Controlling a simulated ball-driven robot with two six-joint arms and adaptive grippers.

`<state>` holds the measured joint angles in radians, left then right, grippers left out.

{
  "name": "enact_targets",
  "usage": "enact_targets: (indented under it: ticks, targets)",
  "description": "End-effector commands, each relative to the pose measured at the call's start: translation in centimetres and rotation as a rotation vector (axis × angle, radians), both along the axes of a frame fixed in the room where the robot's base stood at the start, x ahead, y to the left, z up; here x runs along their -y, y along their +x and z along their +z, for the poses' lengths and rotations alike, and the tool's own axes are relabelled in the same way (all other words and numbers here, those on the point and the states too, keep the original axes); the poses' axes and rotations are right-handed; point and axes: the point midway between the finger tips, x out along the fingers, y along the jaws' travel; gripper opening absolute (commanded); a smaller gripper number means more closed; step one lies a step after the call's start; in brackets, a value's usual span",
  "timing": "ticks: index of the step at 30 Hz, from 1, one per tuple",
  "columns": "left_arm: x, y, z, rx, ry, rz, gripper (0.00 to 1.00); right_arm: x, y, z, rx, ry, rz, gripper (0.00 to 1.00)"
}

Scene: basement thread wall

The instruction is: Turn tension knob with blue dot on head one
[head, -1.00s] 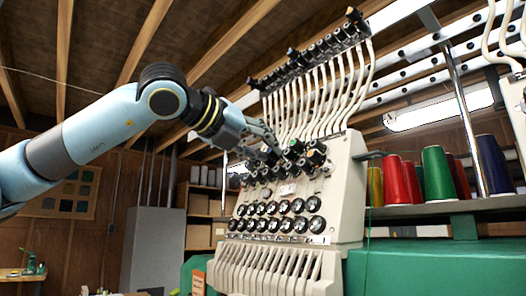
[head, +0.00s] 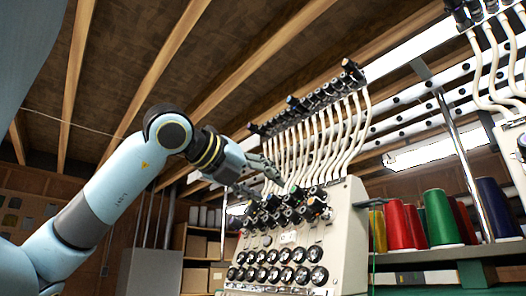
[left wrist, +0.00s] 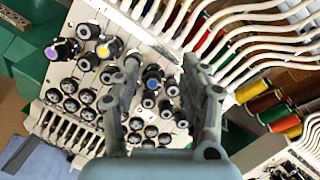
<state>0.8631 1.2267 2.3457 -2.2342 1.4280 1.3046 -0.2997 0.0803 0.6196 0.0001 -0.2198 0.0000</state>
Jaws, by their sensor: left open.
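The embroidery head (head: 345,225) is a cream panel with rows of black tension knobs under white thread tubes. In the left wrist view, the knob with the blue dot (left wrist: 151,83) shows between the two fingers of my left gripper (left wrist: 161,64). The fingers are open and apart, one on each side in the picture; I cannot tell the depth gap. In the head view my left gripper (head: 268,183) hangs at the upper left of the knob rows, and the blue dot is not clear there. My right gripper is not in view.
A purple-dot knob (left wrist: 62,49) and a yellow-dot knob (left wrist: 108,49) stand to the left in the wrist view. Other black knobs crowd around the blue-dot one. Thread tubes (head: 335,130) rise above the head. Thread cones (head: 438,216) stand on a shelf at right.

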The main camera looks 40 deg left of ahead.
Motion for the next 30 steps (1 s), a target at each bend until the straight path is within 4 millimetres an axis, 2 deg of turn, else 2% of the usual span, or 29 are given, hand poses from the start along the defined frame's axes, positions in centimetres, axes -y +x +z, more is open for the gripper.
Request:
enact_targets:
  ticks: [2, 9, 15, 21, 30]
  targets:
    - [0.6, 0.0, 0.7, 0.000, -0.004, -0.018, 0.44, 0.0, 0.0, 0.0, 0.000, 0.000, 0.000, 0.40]
    - [0.4, 0.0, 4.5, 0.003, -0.003, -0.013, 0.44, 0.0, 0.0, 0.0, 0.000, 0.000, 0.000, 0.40]
    - [0.3, 0.0, 7.0, -0.002, 0.000, -0.011, 0.44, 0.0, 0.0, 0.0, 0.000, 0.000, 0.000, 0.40]
    - [0.3, 0.0, 7.8, -0.005, 0.004, -0.010, 0.44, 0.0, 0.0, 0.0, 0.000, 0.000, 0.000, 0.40]
    - [0.3, 0.0, 7.9, -0.006, 0.004, -0.009, 0.44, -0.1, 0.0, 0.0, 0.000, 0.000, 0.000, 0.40]
